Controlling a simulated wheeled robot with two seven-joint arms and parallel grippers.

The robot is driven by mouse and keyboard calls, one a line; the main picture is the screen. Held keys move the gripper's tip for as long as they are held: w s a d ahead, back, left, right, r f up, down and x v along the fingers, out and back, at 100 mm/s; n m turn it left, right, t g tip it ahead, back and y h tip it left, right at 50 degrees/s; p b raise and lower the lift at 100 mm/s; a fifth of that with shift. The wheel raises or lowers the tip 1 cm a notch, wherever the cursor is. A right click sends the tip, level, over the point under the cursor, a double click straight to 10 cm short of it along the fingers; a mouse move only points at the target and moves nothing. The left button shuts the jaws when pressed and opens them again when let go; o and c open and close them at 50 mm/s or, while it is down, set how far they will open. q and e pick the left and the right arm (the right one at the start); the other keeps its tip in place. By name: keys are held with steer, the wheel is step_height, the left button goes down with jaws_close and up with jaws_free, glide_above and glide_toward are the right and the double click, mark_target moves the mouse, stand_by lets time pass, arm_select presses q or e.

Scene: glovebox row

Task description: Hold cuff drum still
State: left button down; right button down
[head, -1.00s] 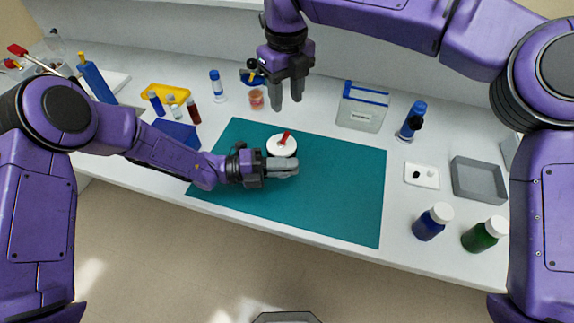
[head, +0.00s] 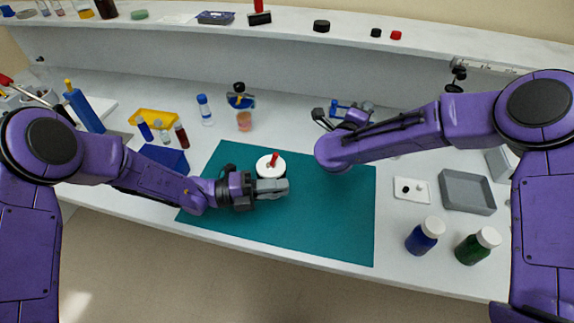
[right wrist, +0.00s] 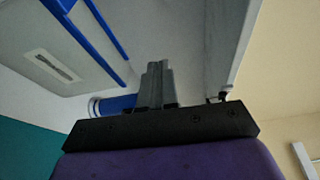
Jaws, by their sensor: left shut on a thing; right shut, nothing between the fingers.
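The cuff drum (head: 264,172) is a round white-topped piece with a red handle (head: 273,159), standing on the teal mat (head: 320,220). My left gripper (head: 272,187) reaches in from the left and is shut at the drum's near side; its fingers hide the drum's lower front. My right gripper (right wrist: 157,68) is shut and empty in the right wrist view. In the head view it is up behind the mat, mostly hidden by my own right arm.
A blue-edged pale box (right wrist: 60,70) and a blue cylinder (right wrist: 112,105) are near my right gripper. A grey tray (head: 467,192), a blue bottle (head: 425,236) and a green bottle (head: 477,245) stand at right. Vials and a yellow rack (head: 155,117) stand at left. The mat's right half is clear.

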mark_target(273, 160)
steer(key=s+a+f+n+y, duration=0.2)
steer(key=s+a+n+y, duration=0.2)
steer(key=s+y, duration=0.3)
steer(key=s+a+f+n+y, duration=0.3)
steer(key=s+a+n+y, duration=0.1)
steer(key=s+y, duration=0.4)
steer(key=s+a+f+n+y, duration=0.3)
steer(key=s+a+n+y, duration=0.1)
steer(key=s+y, duration=0.4)
steer(key=shift+s+n+t+y, duration=0.1)
steer(key=shift+n+t+y, duration=0.35)
steer(key=shift+y, duration=0.25)
steer(key=x, duration=1.4)
